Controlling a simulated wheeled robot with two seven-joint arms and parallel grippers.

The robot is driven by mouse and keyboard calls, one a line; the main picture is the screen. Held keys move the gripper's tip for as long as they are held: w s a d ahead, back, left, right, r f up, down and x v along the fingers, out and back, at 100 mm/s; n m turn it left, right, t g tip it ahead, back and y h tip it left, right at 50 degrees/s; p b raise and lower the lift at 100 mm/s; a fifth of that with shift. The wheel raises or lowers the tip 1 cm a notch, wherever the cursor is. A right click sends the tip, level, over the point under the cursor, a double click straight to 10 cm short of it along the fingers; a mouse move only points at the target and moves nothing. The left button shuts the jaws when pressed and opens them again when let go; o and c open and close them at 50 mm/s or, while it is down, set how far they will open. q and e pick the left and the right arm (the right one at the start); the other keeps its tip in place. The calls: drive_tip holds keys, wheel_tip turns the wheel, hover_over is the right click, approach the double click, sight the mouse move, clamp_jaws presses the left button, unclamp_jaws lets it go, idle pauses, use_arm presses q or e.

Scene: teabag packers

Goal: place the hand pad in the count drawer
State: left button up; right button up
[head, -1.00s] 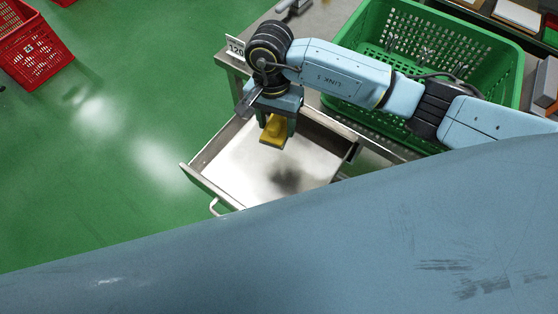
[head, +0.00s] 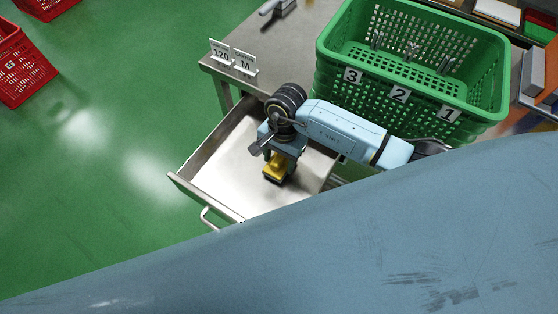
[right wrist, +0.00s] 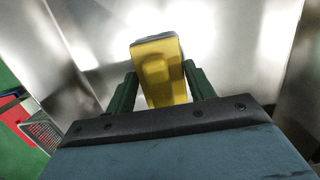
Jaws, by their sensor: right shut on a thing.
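The hand pad (head: 274,170) is a yellow block with a dark underside. My right gripper (head: 278,160) is shut on it and holds it inside the open metal count drawer (head: 212,174). In the right wrist view the yellow hand pad (right wrist: 160,72) sits between the two green fingers of my right gripper (right wrist: 162,88), with the shiny drawer floor (right wrist: 100,50) around it. I cannot tell whether the pad's underside touches the floor. My left gripper is not in view.
A green crate (head: 335,82) with compartments labelled 3, 2 and 1 stands on the metal table (head: 300,40). Two small signs, one reading 120 (head: 221,52), stand at the table's corner. A red crate (head: 24,68) is on the green floor at the left.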

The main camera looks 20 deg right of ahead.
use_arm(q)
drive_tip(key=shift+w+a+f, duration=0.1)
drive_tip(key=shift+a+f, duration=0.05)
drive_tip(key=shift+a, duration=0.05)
use_arm(e)
drive_tip(key=shift+f, duration=0.65)
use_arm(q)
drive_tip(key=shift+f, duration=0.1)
use_arm(e)
drive_tip(key=shift+f, duration=0.1)
drive_tip(key=o, duration=1.1)
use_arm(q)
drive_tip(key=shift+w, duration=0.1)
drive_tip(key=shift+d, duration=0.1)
use_arm(e)
drive_tip(key=shift+r, duration=0.3)
drive_tip(key=r, duration=0.3)
drive_tip(key=d+r+p, duration=0.1)
drive_tip(key=r, duration=0.3)
drive_tip(key=w+r, duration=0.1)
drive_tip(key=r, duration=0.2)
drive_tip(key=shift+d+r+p, duration=0.15)
drive_tip(key=shift+r+p, duration=0.1)
drive_tip(key=shift+p, duration=0.1)
drive_tip(key=shift+r, duration=0.5)
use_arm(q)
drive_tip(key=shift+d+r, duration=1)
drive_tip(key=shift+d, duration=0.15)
